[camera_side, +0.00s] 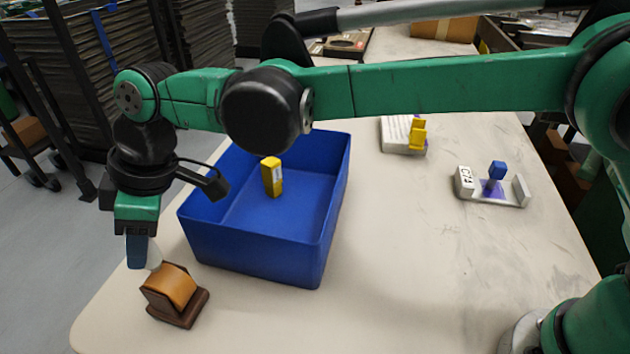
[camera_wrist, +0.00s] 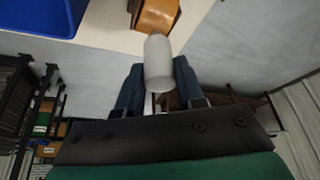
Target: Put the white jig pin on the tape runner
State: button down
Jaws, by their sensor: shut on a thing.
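The white jig pin (camera_wrist: 158,62) is a plain rounded cylinder held between the blue fingers of my gripper (camera_side: 143,254). In the side view the pin (camera_side: 154,258) shows only partly, behind a finger. My gripper is shut on it, pointing down near the table's front left edge. A dark brown block with a tan, curved band on top, which looks like the tape runner (camera_side: 172,288), sits just below and right of the pin. Its tan band also shows at the top of the wrist view (camera_wrist: 157,13). I cannot tell whether pin and runner touch.
A blue bin (camera_side: 262,252) with a yellow block (camera_side: 272,177) inside stands behind the runner. Further right are a white ribbed block (camera_side: 396,134) with a yellow piece and a grey holder (camera_side: 510,200) with a blue piece. The table's middle is clear.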

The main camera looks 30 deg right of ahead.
jog(key=shift+f, duration=0.6)
jog(key=c, duration=0.5)
grip_release()
jog(key=shift+f, duration=0.15)
jog(key=shift+c, duration=0.2)
